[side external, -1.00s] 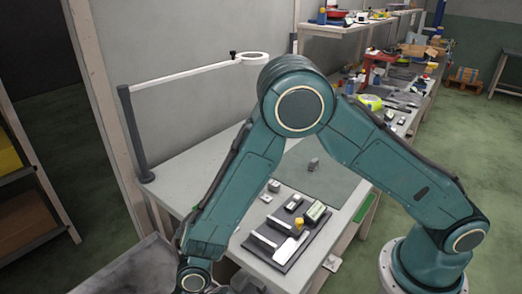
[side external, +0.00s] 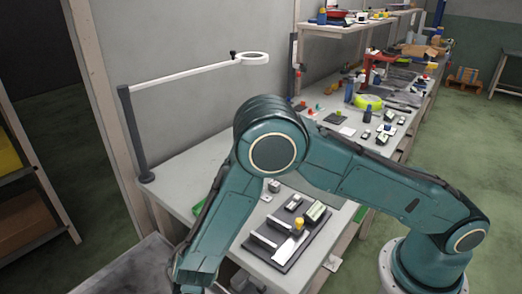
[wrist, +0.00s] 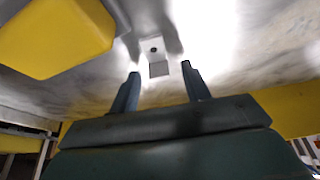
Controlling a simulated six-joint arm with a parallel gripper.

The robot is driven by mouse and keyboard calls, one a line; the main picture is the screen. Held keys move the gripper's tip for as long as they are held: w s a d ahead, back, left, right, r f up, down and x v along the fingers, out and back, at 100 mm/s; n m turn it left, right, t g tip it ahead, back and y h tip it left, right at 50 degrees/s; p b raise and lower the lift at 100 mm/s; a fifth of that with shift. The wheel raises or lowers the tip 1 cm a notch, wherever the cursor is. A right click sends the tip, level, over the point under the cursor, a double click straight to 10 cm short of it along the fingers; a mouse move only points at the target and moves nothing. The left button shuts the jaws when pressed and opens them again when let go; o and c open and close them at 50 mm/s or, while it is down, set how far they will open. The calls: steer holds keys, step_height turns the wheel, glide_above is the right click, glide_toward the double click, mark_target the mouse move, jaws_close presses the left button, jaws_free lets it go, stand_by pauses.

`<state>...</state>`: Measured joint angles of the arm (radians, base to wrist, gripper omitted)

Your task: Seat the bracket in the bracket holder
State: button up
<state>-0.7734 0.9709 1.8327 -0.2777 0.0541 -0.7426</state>
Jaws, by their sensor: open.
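In the wrist view, a small light grey bracket (wrist: 154,50) with a dark round hole and a darker square part lies on a shiny metal surface. My gripper (wrist: 160,72) is open, its two dark fingers pointing toward the bracket, one on each side in the picture. Nothing is held between the fingers. I cannot tell the height left above the surface. In the side view my gripper is out of frame below the lower left edge. I cannot tell for sure which part is the bracket holder; a dark fixture plate (side external: 285,256) with pale bars lies on the bench.
A large yellow block (wrist: 60,35) is close at the left in the wrist view. A metal pan (side external: 125,272) is at lower left in the side view. On the bench (side external: 185,175) are a yellow cylinder (side external: 298,224) and several small parts. A magnifier lamp (side external: 252,58) stands behind.

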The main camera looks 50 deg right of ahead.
steer(key=shift+c, duration=0.2)
jaws_close()
steer(key=shift+r, duration=0.1)
step_height(320, 180, up, 20)
stand_by(0.9)
steer(key=shift+w+d, duration=0.1)
stand_by(0.5)
